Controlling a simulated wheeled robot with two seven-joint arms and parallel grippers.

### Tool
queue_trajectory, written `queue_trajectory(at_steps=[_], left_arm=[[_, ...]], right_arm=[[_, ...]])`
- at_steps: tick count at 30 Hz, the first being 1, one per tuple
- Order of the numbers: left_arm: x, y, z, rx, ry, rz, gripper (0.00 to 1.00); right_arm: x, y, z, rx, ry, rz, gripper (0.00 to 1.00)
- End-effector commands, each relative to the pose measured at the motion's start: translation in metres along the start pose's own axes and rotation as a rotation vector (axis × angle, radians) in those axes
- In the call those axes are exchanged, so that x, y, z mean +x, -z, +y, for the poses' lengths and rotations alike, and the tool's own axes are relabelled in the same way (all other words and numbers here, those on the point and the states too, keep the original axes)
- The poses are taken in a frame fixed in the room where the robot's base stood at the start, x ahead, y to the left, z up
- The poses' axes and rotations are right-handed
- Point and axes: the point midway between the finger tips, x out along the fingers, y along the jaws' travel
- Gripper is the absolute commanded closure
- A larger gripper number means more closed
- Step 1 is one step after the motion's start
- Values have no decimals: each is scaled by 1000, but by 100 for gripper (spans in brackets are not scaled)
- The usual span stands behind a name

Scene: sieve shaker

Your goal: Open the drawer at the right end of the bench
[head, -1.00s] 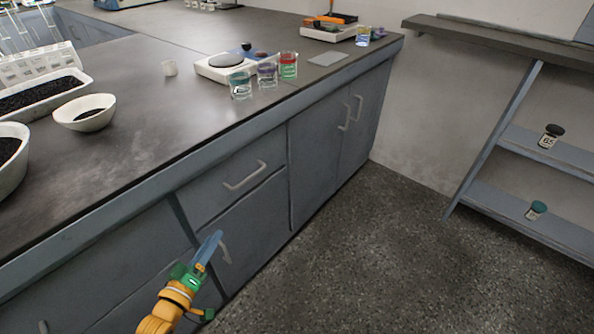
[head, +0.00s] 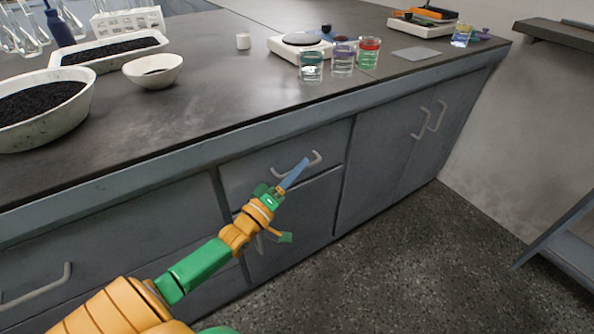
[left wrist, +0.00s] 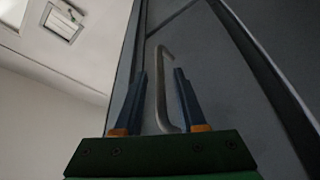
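The drawer (head: 242,178) is a grey-blue front below the bench top, at the right end of the part with a drawer, and looks flush and shut. Its pale bar handle (head: 316,156) sits in the middle of the front. My left gripper (head: 301,165) points at this handle, its fingertips overlapping it in the head view. In the left wrist view the handle (left wrist: 160,85) stands between the two blue fingers of the left gripper (left wrist: 162,88), with a visible gap on each side. The fingers are apart. My right gripper is out of view.
A cupboard (head: 375,165) with two upright handles is right of the drawer. On the bench top (head: 225,85) stand three beakers (head: 342,62), a white balance (head: 290,48), and bowls of dark grains (head: 40,110). The floor (head: 400,260) in front is clear.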

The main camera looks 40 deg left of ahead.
Motion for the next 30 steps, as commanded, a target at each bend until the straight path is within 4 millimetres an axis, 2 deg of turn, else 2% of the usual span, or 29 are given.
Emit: queue_trajectory(at_steps=[1,3,4,30], left_arm=[[0,0,0,0,0,0,75],[0,0,0,0,0,0,94],[0,0,0,0,0,0,100],[0,0,0,0,0,1,100]], right_arm=[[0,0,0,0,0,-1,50],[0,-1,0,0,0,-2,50],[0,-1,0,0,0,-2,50],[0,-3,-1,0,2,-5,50]])
